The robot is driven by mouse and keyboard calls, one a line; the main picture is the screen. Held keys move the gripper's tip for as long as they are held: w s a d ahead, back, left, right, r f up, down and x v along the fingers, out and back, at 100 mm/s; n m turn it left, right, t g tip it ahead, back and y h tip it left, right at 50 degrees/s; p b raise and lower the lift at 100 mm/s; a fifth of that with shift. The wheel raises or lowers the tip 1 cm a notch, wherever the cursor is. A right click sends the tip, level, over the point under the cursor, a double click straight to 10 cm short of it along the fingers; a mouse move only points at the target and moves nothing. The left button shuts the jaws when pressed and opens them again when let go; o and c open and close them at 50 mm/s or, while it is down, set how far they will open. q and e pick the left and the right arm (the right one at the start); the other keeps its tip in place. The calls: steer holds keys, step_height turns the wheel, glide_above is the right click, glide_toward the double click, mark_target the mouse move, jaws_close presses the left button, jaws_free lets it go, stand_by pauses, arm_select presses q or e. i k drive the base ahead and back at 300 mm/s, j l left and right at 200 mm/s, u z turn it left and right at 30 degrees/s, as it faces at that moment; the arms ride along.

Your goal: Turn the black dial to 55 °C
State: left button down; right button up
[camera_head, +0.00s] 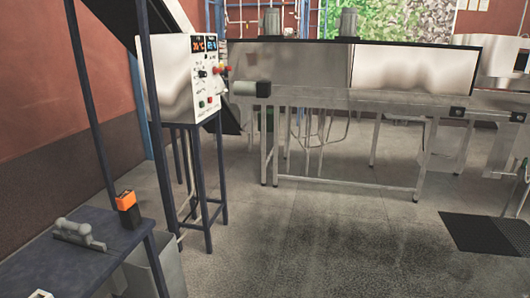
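The black dial (202,73) is a small knob on the front panel of a white control box (178,84), left of the picture's centre. A red button (219,68) is right of the dial. More small knobs and buttons sit lower on the panel. The dial's pointer setting cannot be made out.
The box stands on a dark blue frame (208,190). At front left, a blue table (60,262) holds an orange-and-black object (127,208) and a grey tool (80,234). A long metal machine (410,72) runs to the right. The middle floor is open; a black mat (480,233) lies right.

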mark_target(201, 74)
steer(key=i+l+u, duration=0.2)
steer(key=i, duration=0.35)
steer(key=i+u, duration=0.25)
steer(key=i, duration=0.25)
steer(key=i+l+u, duration=0.2)
steer(key=i, duration=0.35)
steer(key=i+l+u, duration=0.1)
steer(key=u, duration=0.55)
